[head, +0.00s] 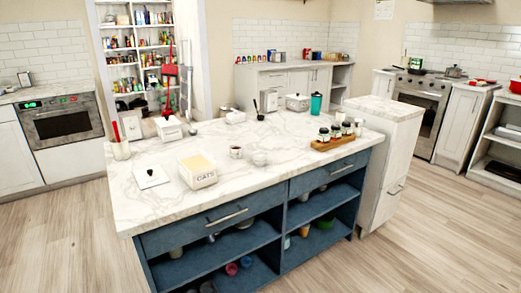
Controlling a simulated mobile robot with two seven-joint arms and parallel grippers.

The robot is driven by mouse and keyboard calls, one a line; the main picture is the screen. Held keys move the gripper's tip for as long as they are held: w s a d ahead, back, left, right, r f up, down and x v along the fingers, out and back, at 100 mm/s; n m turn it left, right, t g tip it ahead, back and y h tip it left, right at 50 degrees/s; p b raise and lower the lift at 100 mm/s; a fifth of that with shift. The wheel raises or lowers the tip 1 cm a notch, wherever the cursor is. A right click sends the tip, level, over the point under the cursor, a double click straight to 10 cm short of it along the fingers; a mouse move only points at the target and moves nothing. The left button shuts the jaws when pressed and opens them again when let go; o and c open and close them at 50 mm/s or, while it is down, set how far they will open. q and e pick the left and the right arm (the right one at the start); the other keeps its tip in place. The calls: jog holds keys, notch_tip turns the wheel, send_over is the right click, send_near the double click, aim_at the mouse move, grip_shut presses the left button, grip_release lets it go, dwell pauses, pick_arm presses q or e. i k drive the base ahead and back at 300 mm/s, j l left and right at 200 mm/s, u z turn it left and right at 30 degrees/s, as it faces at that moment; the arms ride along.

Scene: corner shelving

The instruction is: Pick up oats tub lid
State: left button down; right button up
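The oats tub (199,178) is a white box with dark "OATS" lettering on its front. It stands on the left part of the marble-topped island (290,155), with its top open and pale yellow contents showing. A flat white square lid (146,180) with a small dark knob lies on the island top to the left of the tub, apart from it. Neither of my grippers is in view.
A wooden tray (322,146) holds jars. The island's front middle is clear.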

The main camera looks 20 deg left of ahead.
aim_at(154, 176)
jog(key=u, duration=1.35)
jog(key=i+l+u, duration=0.1)
jog(key=i+l, duration=0.25)
jog(key=i+l+u, duration=0.1)
jog(key=i+l, duration=0.2)
jog(key=l, duration=0.25)
